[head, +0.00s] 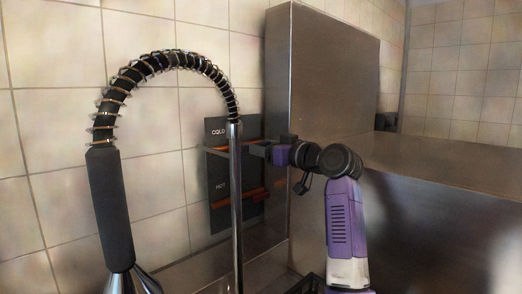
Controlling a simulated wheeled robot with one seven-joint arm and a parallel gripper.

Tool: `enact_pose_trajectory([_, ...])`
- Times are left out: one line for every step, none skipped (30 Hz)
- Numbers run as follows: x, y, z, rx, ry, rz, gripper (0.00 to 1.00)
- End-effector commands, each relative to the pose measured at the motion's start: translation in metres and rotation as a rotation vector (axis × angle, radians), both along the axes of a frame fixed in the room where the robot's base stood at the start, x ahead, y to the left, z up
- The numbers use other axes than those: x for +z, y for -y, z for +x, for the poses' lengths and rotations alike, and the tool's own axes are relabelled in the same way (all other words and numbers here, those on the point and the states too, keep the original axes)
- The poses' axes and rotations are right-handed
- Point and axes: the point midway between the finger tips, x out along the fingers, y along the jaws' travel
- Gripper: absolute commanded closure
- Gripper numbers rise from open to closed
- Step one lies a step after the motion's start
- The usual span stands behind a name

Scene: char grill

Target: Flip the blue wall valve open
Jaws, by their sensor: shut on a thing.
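A dark wall panel (218,172) carries the labels COLD above and HOT below. The exact contact is small and dark. An orange-red valve handle (255,195) sits lower, by the HOT label.
A tall spring-neck tap (236,210) stands in front of the panel, its black spray hose (110,205) hanging at left. A steel box (325,75) stands close behind my arm. A steel counter (450,165) fills the right. The tiled wall (50,120) is bare at left.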

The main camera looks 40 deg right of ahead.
Motion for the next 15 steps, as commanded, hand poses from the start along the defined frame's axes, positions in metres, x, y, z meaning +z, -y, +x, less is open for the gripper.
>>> enact_pose_trajectory([0.0015,0.0005,-0.0005,-0.002,0.002,-0.010,1.00])
enact_pose_trajectory([0.0016,0.0004,-0.0005,-0.002,0.002,-0.011,1.00])
enact_pose_trajectory([0.0017,0.0004,-0.0005,-0.002,0.002,-0.012,1.00])
enact_pose_trajectory([0.0018,0.0004,-0.0005,-0.002,0.002,-0.012,1.00])
enact_pose_trajectory([0.0018,0.0004,-0.0005,-0.002,0.002,-0.012,1.00])
enact_pose_trajectory([0.0019,0.0004,-0.0006,-0.002,0.002,-0.012,1.00])
enact_pose_trajectory([0.0020,0.0004,-0.0006,-0.002,0.002,-0.013,1.00])
enact_pose_trajectory([0.0020,0.0004,-0.0006,-0.003,0.002,-0.013,1.00])
enact_pose_trajectory([0.0021,0.0004,-0.0006,-0.003,0.002,-0.013,1.00])
enact_pose_trajectory([0.0022,0.0004,-0.0006,-0.003,0.002,-0.013,0.37])
enact_pose_trajectory([0.0022,0.0005,-0.0006,-0.003,0.002,-0.013,0.32])
enact_pose_trajectory([0.0021,0.0004,-0.0005,-0.003,0.002,-0.012,0.32])
enact_pose_trajectory([0.0020,0.0004,-0.0005,-0.002,0.002,-0.012,0.32])
enact_pose_trajectory([0.0019,0.0004,-0.0005,-0.002,0.002,-0.011,0.32])
enact_pose_trajectory([0.0017,0.0003,-0.0004,-0.002,0.002,-0.010,0.32])
